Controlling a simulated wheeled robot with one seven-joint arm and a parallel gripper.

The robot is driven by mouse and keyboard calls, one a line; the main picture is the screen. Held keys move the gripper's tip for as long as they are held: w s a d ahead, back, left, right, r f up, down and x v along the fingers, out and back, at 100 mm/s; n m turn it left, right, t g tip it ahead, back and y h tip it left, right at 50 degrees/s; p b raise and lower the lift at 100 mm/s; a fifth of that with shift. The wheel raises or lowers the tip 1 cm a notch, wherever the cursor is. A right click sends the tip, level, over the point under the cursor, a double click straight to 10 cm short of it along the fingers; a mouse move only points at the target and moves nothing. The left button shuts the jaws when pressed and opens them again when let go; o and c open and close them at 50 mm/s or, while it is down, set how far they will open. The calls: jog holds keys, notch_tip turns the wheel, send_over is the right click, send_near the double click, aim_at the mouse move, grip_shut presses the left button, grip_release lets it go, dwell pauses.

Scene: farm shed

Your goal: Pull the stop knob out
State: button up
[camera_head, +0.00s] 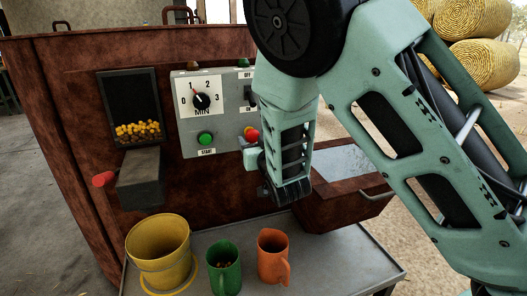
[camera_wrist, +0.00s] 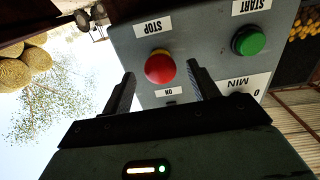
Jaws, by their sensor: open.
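The stop knob (camera_wrist: 160,67) is a round red knob on the grey control panel (camera_wrist: 200,28), below the label STOP in the upside-down wrist view. In the wrist view my gripper (camera_wrist: 158,82) is open, with one finger on each side of the knob. The fingers look apart from the knob; whether they reach its depth I cannot tell.
A green start button (camera_head: 205,138) and a dial (camera_head: 201,101) sit on the same panel. Below stand a yellow bucket (camera_head: 160,240), a green mug (camera_head: 226,275) and an orange mug (camera_head: 270,256) on a metal table (camera_head: 345,262). A red-handled chute (camera_head: 140,180) juts out at left.

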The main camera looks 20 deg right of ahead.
jog(key=s+p, duration=1.3)
jog(key=s, duration=0.4)
jog(key=shift+p, duration=0.35)
